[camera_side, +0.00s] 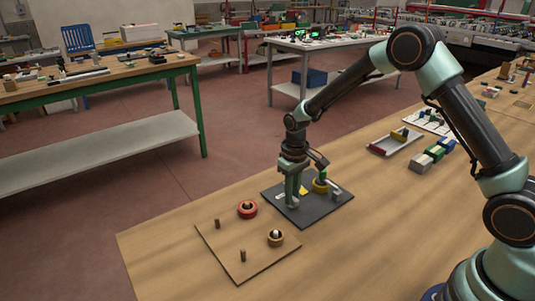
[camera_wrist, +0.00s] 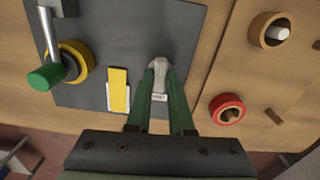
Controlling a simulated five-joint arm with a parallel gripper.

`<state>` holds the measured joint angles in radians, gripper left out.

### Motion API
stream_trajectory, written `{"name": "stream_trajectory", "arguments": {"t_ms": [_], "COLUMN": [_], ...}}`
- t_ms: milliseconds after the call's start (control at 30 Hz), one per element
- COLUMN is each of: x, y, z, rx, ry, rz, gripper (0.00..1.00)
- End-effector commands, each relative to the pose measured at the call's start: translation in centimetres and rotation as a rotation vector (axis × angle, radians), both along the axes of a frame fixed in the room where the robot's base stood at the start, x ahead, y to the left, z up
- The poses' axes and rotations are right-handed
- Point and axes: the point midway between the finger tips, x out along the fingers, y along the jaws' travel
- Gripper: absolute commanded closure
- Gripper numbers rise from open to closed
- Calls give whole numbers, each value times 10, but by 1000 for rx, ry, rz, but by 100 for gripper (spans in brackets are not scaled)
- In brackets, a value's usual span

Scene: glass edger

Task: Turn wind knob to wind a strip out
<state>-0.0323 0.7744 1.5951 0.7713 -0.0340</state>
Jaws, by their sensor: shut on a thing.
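The dark panel (camera_wrist: 205,50) lies on the wooden bench; it also shows in the side view (camera_side: 318,212). My gripper (camera_wrist: 160,72) points down at the panel, its green fingers shut on the grey wind knob (camera_wrist: 161,82), just above a small white label. The fingers hide the knob's sides. In the side view my gripper (camera_side: 292,198) stands at the panel's near left part. A short yellow strip (camera_wrist: 118,84) shows at a pale slot beside the knob. A yellow roll (camera_wrist: 77,58) with a grey crank arm and green handle (camera_wrist: 46,77) is further left.
A wooden board (camera_side: 228,253) beside the panel carries a red ring (camera_side: 247,209), a tan ring (camera_side: 275,238) and upright pegs. A tray (camera_side: 395,142) and coloured blocks (camera_side: 432,157) stand further back on the bench. The bench's left edge is near the board.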

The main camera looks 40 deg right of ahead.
Motion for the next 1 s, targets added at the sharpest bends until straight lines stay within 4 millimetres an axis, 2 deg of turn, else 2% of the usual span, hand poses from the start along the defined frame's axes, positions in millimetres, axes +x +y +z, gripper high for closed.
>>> {"name": "stream_trajectory", "arguments": {"t_ms": [567, 600, 633, 667, 1000], "x": [-1, -1, -1, -1, 0], "y": [0, 0, 0, 0, 0], "z": [1, 1, 1, 1, 2], "rx": [0, 0, 0, 0, 0], "ry": [4, 4, 3, 3, 1], "rz": [-33, -33, -33, -33, -32], "gripper": [100, 69, 57, 50, 50]}}
